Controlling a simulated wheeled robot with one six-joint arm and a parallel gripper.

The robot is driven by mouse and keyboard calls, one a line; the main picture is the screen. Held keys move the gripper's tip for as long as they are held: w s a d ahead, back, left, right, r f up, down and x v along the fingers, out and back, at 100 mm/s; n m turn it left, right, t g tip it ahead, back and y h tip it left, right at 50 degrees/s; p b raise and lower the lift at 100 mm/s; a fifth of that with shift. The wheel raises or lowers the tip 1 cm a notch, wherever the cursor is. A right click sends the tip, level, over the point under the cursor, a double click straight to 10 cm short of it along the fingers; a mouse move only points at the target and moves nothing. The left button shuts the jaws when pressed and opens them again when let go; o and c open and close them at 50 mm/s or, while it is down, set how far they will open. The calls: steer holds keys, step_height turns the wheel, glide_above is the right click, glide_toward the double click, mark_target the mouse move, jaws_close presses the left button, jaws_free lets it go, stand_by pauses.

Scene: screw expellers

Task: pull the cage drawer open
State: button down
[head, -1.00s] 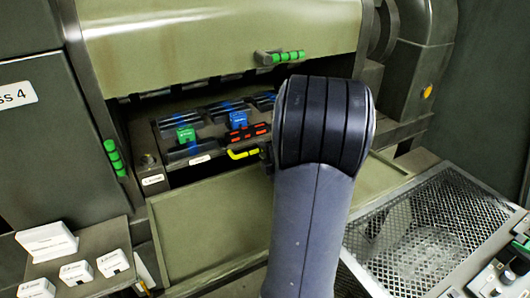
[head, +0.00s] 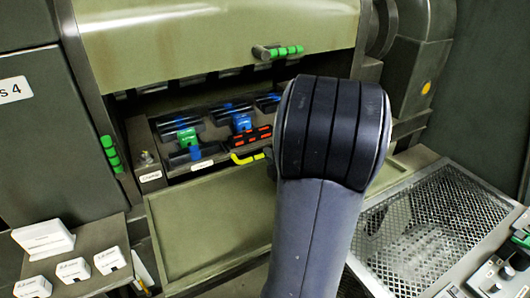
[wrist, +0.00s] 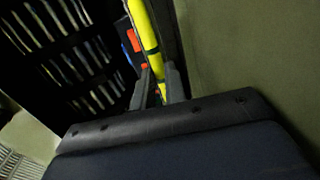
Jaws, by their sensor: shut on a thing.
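The cage drawer (head: 202,166) sits in the machine's dark opening, with several dark bars, blue clips, a green clip and a red-marked bar. A yellow handle (head: 247,157) is at its front right. In the wrist view the handle (wrist: 143,33) is a yellow bar with dark bands. My gripper (wrist: 158,88) is shut on this handle, one finger on each side. In the head view my arm hides most of the gripper and the drawer's right part.
An olive cover (head: 205,42) with a green-ringed handle (head: 286,50) is above the opening. An olive flap (head: 207,225) lies lowered in front. A mesh tray (head: 428,232) is at right. White labelled blocks (head: 72,270) stand at lower left.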

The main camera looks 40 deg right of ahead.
steer(key=shift+s, duration=0.25)
steer(key=c, duration=1.5)
jaws_free()
steer(key=shift+o, duration=0.2)
steer(key=shift+s, duration=0.1)
steer(key=v, duration=1)
steer(key=shift+s+a, duration=0.15)
steer(key=shift+s, duration=0.15)
